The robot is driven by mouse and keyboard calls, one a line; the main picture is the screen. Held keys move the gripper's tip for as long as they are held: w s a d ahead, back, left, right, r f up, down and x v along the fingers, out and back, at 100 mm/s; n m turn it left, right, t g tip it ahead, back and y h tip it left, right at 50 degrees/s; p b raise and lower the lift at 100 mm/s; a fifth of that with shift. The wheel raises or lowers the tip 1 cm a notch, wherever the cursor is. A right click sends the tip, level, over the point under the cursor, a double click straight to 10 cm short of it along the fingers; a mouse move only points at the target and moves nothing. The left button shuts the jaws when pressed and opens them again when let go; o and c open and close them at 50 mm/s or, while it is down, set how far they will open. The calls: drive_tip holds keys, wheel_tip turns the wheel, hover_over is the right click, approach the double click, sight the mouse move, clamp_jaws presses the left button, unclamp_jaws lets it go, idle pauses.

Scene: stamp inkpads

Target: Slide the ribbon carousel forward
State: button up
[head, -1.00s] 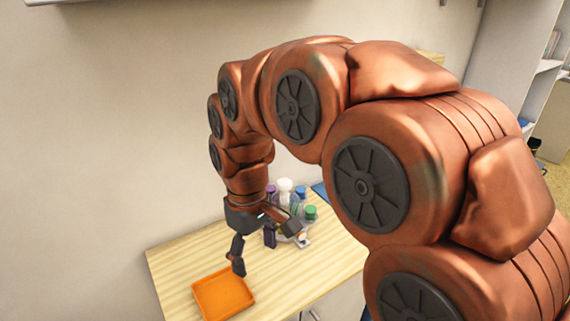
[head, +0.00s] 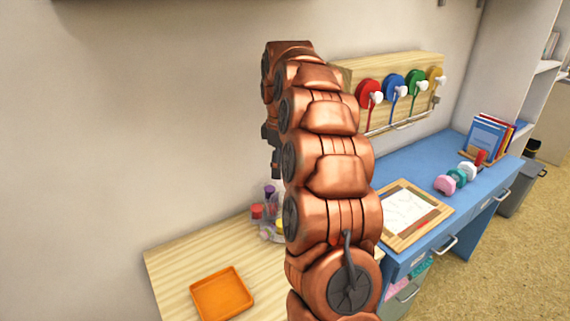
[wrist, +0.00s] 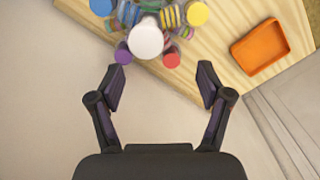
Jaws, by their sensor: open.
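The ribbon carousel stands on the light wooden table, a round cluster of striped ribbon rolls and coloured caps. In the head view its left part (head: 268,225) shows and my arm hides the rest. In the wrist view I look down on it at the top, where its white centre knob (wrist: 145,40) is between purple and red caps and its far edge is cut off. My gripper (wrist: 162,76) is open and empty, with its fingers spread and pointing toward the carousel. In the wrist picture the fingertips lie just below it; I cannot tell the height gap.
An orange tray (head: 221,294) lies on the wooden table (head: 180,253) left of the carousel in the head view. A pale wall (head: 150,120) stands behind. To the right is a blue desk (head: 462,195) with a clipboard (head: 410,213), and a wooden spool rack (head: 390,66) above.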

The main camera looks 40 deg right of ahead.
drive_tip(key=shift+w+d+f, duration=0.15)
drive_tip(key=shift+d, duration=0.35)
drive_tip(key=shift+w+d+f, duration=0.1)
drive_tip(key=shift+w+d, duration=0.05)
drive_tip(key=shift+d, duration=0.35)
drive_tip(key=shift+f+p, duration=0.95)
drive_tip(key=shift+f, duration=2.95)
clamp_jaws()
